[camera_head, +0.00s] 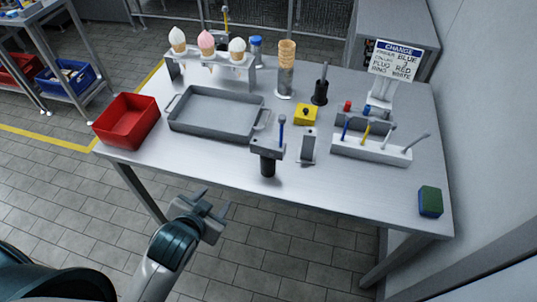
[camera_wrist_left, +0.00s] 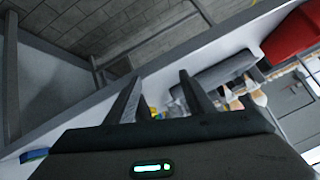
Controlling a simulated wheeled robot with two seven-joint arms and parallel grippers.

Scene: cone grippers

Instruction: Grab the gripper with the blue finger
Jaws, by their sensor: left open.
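I cannot pick out the blue-finger tool surely in the wrist view. My right gripper is not in view.
A grey stand (camera_head: 307,148) is right of the tool. A white rack (camera_head: 370,152) holds blue, yellow and grey fingers. A grey tray (camera_head: 215,113), red bin (camera_head: 127,121), yellow block (camera_head: 305,114) and sponge (camera_head: 430,201) are around. A sign (camera_head: 396,61) stands behind.

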